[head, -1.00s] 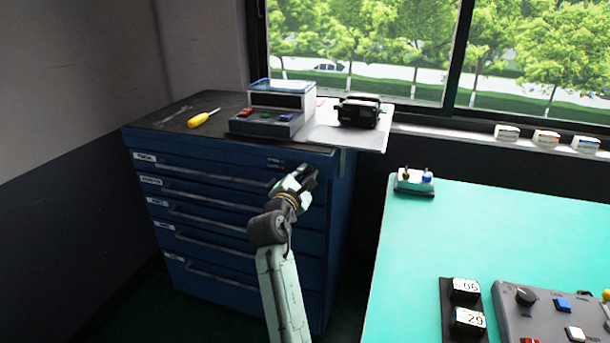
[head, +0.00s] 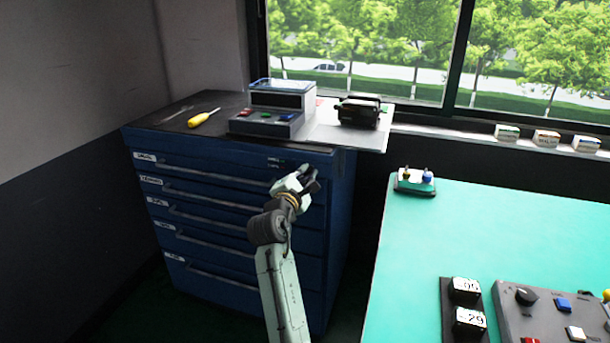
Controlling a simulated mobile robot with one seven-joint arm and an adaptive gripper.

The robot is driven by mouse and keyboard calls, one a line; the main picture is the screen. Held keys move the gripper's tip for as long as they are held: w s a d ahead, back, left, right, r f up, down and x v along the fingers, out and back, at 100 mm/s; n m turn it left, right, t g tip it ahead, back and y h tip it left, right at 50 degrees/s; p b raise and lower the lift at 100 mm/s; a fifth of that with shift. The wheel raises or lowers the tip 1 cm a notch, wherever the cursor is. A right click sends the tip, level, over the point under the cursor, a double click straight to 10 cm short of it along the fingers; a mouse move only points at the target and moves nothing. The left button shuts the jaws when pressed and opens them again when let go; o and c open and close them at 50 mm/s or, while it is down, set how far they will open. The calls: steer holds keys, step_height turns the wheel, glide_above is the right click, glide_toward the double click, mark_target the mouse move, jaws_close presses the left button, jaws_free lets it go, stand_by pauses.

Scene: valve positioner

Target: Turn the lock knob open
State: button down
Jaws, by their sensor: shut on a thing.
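The blue drawer cabinet (head: 235,260) stands left of the green table. My gripper (head: 311,178) is at the upper right of its front, by the top drawers. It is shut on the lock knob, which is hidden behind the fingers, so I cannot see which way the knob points. Small dark marks (head: 277,163) show on the cabinet front just up and left of my gripper.
On the cabinet top are a yellow screwdriver (head: 203,118), a grey box with coloured buttons (head: 266,122) and a black device (head: 359,111). The green table (head: 470,230) with a control panel (head: 550,312) stands at the right.

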steer(key=m+b, duration=0.1)
steer(key=m, duration=0.3)
steer(key=shift+f, duration=0.1)
steer(key=m+b, duration=0.1)
steer(key=m, duration=0.3)
steer(key=m+b, duration=0.1)
steer(key=m, duration=0.3)
steer(key=shift+b, duration=0.4)
steer(key=shift+m+b, duration=0.7)
steer(key=shift+m, duration=1.4)
steer(key=c, duration=1.8)
jaws_free()
steer(key=shift+o, duration=0.2)
